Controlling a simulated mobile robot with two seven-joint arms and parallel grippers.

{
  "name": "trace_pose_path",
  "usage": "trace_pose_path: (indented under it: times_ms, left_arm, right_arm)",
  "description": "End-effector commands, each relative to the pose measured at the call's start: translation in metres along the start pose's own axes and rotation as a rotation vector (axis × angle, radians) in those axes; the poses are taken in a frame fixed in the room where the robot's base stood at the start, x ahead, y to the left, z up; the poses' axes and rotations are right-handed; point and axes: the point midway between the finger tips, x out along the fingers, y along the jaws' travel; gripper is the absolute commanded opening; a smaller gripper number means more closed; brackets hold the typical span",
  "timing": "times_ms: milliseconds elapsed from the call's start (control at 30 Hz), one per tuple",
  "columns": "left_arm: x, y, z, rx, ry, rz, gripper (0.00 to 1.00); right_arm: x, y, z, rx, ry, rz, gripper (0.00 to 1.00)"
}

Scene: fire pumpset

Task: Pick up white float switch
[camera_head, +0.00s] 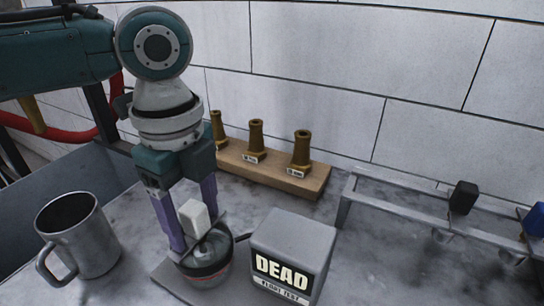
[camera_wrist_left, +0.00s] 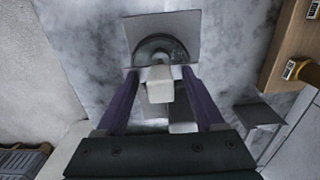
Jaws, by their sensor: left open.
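The white float switch (camera_head: 194,218) is a small pale block at the rim of a round dark bowl (camera_head: 207,262) with a red band. My left gripper (camera_head: 192,234) points down over it, its purple fingers open on either side of the block. In the left wrist view the float switch (camera_wrist_left: 160,86) lies between the two fingers (camera_wrist_left: 160,76), with a gap on each side. The bowl (camera_wrist_left: 160,48) shows just beyond the fingertips there. How the block rests on the bowl is partly hidden. My right gripper is not in view.
A grey box marked DEAD (camera_head: 292,248) stands close to the right of the bowl. A metal mug (camera_head: 80,238) is at the left. Brass nozzles stand on a wooden block (camera_head: 268,173) behind. A metal rack (camera_head: 400,205) is at the right.

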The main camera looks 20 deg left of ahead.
Motion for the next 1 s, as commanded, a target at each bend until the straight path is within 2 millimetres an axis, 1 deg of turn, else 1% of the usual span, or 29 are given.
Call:
trace_pose_path:
  times_ms: [167, 700, 800, 1000]
  left_arm:
    - [-0.0001, -0.0001, -0.0002, 0.000, 0.000, 0.000, 0.70]
    - [-0.0005, -0.0002, -0.0004, 0.000, 0.000, 0.000, 0.09]
    - [-0.0005, -0.0002, -0.0003, 0.000, 0.000, 0.000, 0.00]
    - [-0.0006, -0.0002, -0.0003, 0.000, 0.000, 0.000, 0.00]
  right_arm:
    - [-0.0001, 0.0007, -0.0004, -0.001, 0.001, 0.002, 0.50]
    - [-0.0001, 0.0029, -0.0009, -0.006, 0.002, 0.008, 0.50]
    - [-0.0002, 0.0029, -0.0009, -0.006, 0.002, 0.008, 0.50]
    - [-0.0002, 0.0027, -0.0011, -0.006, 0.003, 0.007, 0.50]
